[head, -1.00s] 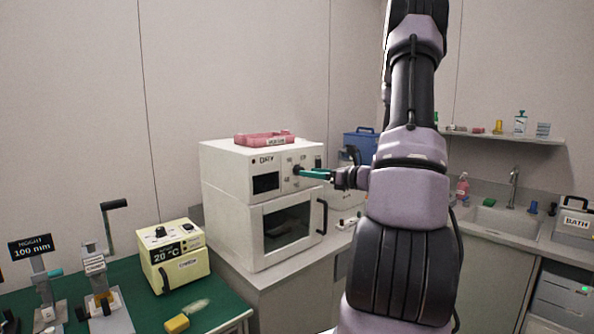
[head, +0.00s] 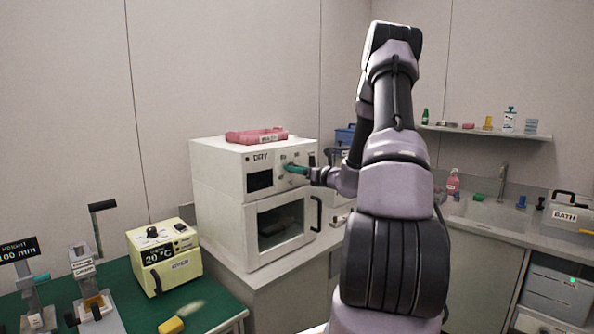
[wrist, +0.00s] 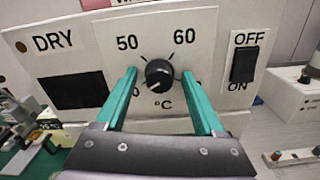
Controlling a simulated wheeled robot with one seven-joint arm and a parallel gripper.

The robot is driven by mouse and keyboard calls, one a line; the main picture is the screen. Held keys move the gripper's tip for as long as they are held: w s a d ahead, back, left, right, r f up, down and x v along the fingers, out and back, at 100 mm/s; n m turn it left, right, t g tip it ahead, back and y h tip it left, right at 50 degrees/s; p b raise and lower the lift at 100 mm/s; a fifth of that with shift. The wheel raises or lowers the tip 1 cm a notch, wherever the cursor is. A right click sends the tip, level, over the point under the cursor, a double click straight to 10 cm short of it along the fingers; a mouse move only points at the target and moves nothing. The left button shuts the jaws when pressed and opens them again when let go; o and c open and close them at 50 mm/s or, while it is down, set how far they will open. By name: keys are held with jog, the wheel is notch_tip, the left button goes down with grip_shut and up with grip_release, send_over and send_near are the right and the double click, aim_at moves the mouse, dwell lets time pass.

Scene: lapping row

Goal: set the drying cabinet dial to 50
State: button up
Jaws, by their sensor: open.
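The drying cabinet (head: 218,165) is a white box marked DRY, with a dark display and a front panel, seen in the head view. Its dial (wrist: 160,73) is a round black knob between the printed 50 at upper left and 60 at upper right. A small light mark on the knob faces lower left, towards a label mostly hidden by my left finger. My gripper (wrist: 160,76) is open, with one teal finger on each side of the dial; I cannot tell if either touches it. In the head view my gripper (head: 292,169) is at the panel and covers the dial.
An OFF/ON rocker switch (wrist: 244,64) sits right of the dial. A pink tray (head: 256,136) lies on the cabinet. A glass-fronted oven-like unit (head: 281,226) is below it. A yellow 20 °C box (head: 165,255) stands on the green bench at left.

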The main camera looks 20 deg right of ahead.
jog(key=shift+w, duration=0.15)
jog(key=shift+a, duration=0.1)
grip_shut()
jog(key=shift+m, duration=0.4)
jog(key=shift+f+m, duration=0.15)
jog(key=shift+m, duration=7.35)
